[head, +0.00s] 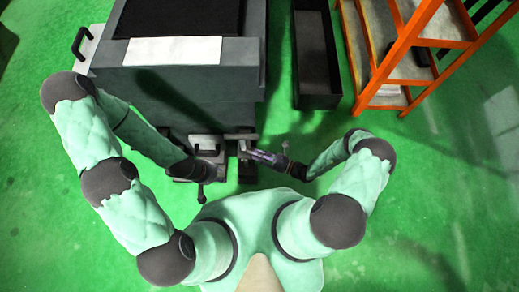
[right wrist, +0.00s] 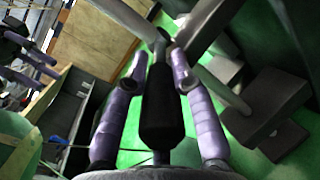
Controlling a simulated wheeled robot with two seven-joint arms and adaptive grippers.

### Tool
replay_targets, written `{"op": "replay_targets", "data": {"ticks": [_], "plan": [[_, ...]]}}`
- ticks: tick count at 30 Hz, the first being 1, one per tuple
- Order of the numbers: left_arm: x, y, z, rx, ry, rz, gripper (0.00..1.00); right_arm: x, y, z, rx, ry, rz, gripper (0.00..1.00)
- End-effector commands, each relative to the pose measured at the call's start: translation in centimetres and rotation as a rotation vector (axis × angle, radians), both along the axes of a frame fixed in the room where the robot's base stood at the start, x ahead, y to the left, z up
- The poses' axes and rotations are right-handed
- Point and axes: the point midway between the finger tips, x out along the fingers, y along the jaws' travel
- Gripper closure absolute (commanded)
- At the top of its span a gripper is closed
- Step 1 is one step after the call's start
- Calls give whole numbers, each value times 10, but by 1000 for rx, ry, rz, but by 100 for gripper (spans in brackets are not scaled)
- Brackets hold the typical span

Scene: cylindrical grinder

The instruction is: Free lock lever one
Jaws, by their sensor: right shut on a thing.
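My right gripper (right wrist: 161,50) has its two purple fingers on either side of a black lever handle (right wrist: 160,112), shut on it. A thin metal rod runs from the handle's far end. In the head view the right gripper (head: 257,156) reaches in from the right to the front of the grey machine (head: 190,85); the handle is too small to make out there. My left arm ends at the machine's front left, its gripper mostly hidden in the head view. In the right wrist view the left gripper (right wrist: 52,78) shows spread purple fingers with nothing clear between them.
A black-knobbed lever (head: 201,196) hangs at the machine's front, below the left wrist. A dark open bin (head: 314,92) stands right of the machine, and an orange shelf rack (head: 400,50) beyond it. The green floor at the lower right is clear.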

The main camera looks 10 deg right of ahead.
Motion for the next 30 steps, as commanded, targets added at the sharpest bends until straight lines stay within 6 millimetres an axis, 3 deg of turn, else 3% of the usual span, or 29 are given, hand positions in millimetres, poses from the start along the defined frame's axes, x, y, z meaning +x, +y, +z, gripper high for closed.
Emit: {"op": "replay_targets", "data": {"ticks": [7,8,10,23,30], "plan": [[0,0,0,0,0,0,60,-1,0,0,1,1,1,100],[0,0,0,0,0,0,60,-1,0,0,1,1,1,69],[0,0,0,0,0,0,60,-1,0,0,1,1,1,51],[0,0,0,0,0,0,60,-3,-4,0,0,0,1,51],[0,0,0,0,0,0,60,-23,-36,-1,-1,1,-4,51]]}}
